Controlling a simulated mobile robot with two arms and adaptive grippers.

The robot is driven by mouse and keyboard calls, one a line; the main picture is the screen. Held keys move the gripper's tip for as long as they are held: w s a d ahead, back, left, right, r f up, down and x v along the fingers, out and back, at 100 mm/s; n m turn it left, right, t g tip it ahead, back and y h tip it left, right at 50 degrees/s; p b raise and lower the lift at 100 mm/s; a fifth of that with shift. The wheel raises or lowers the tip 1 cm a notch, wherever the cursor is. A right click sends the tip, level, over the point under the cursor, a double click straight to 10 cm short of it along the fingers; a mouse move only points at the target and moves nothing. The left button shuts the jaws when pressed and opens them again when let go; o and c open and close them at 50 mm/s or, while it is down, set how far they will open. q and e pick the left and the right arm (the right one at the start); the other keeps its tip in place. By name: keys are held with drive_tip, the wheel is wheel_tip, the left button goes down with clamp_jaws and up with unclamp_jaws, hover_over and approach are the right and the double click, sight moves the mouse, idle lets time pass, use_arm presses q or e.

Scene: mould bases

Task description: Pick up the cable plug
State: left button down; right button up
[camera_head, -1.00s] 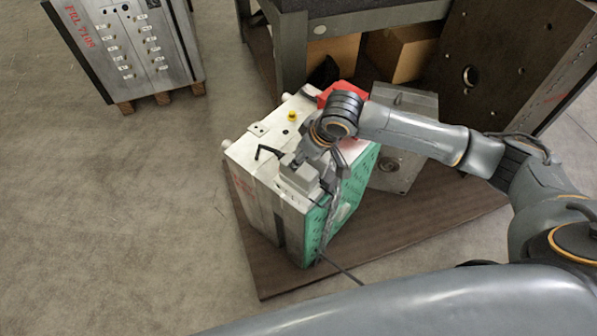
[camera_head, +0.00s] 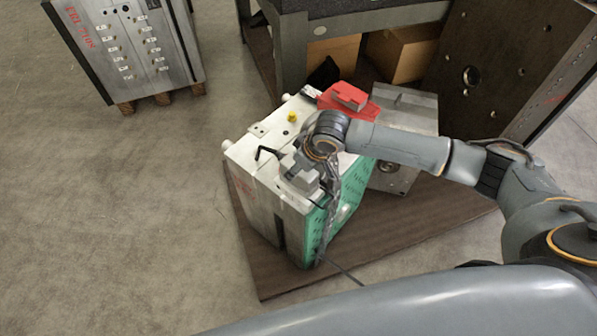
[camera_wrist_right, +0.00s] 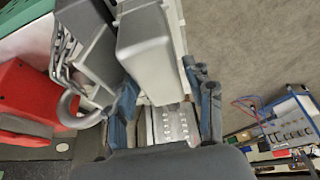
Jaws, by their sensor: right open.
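A grey block-shaped plug (camera_head: 300,172) sits at the near edge of the white top of a mould base (camera_head: 250,150) with a green side. In the right wrist view the grey plug (camera_wrist_right: 145,42) fills the upper middle. My right gripper (camera_head: 318,172) is at the plug's right side in the head view. In the wrist view its blue-grey fingers (camera_wrist_right: 165,90) stand apart, close below and beside the plug. I cannot tell whether they touch it. A dark cable (camera_head: 345,272) runs from the foot of the green side. My left gripper is out of view.
A chain (camera_wrist_right: 66,55) hangs beside the plug. A dark table (camera_head: 290,45) stands behind.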

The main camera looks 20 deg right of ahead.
drive_tip(key=shift+f, duration=0.15)
idle(0.3)
clamp_jaws()
